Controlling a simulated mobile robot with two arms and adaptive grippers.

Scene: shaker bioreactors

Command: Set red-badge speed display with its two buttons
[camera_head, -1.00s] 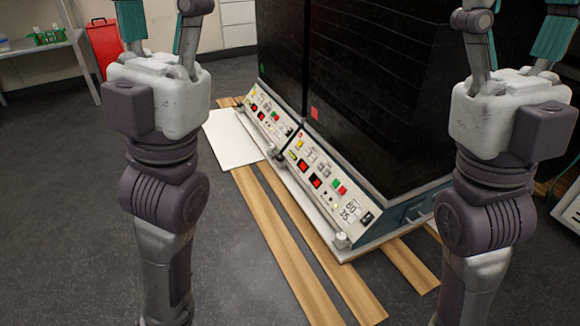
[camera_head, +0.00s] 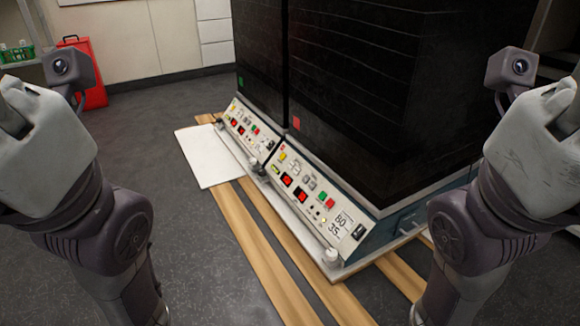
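Two dark shaker bioreactor units stand side by side. The right one bears a red badge (camera_head: 296,122) at its lower left corner. Below it is a sloped control panel (camera_head: 312,212) with two small lit red displays, an upper one (camera_head: 287,180) and a lower one (camera_head: 299,194). Their digits are too small to read. A yellow switch (camera_head: 283,156), a green button (camera_head: 322,198), a red button (camera_head: 331,203) and several small controls sit on this panel. A printed label (camera_head: 341,225) reads 80 and 35. My arms flank the panel, apart from it; the fingers of both grippers are out of view.
The left unit has a green badge (camera_head: 241,82) and a similar panel (camera_head: 242,127). A white board (camera_head: 207,157) lies left of the units. Wooden strips (camera_head: 262,262) lie on the floor in front. A red container (camera_head: 88,85) stands at the back left. The grey floor between is clear.

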